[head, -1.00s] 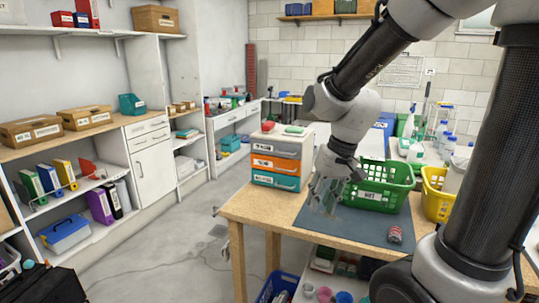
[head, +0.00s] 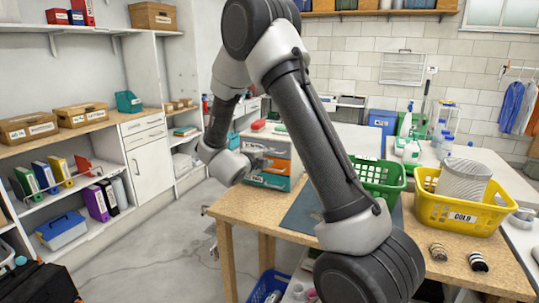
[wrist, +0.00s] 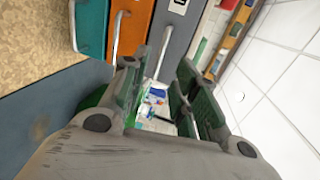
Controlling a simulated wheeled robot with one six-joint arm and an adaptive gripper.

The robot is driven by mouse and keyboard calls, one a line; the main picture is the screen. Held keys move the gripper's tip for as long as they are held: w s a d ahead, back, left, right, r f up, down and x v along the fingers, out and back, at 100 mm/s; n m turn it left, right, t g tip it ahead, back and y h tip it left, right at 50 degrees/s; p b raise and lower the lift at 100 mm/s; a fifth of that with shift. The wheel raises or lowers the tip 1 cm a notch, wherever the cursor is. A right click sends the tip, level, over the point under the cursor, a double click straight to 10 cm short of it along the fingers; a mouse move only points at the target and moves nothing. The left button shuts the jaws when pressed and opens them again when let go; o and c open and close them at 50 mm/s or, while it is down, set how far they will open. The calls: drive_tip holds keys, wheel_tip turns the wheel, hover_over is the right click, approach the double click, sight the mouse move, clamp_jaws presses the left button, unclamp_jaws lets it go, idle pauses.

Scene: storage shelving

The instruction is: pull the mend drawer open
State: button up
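A small drawer unit stands on the wooden workbench, with a grey top drawer (head: 278,149), an orange middle drawer (head: 284,167) and a teal bottom drawer (head: 280,184). All look shut. Their labels are too blurred to read, so I cannot tell which is mend. The wrist view shows the grey drawer (wrist: 180,30), orange drawer (wrist: 138,22) and teal drawer (wrist: 92,28) sideways with silver bar handles. My gripper (head: 262,160) is in front of the unit and hides part of its front. In the wrist view my gripper (wrist: 160,80) is open, its fingers apart, near the grey drawer's handle (wrist: 166,50).
A green basket (head: 378,172) and a yellow basket (head: 455,208) stand on the bench right of the unit. A blue-grey mat (head: 300,212) lies between. Two small striped cylinders (head: 478,261) lie near the front right. The floor left of the bench is clear.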

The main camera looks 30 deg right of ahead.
sight(272, 141)
drive_tip(key=x, duration=0.6)
drive_tip(key=shift+d, duration=0.2)
clamp_jaws()
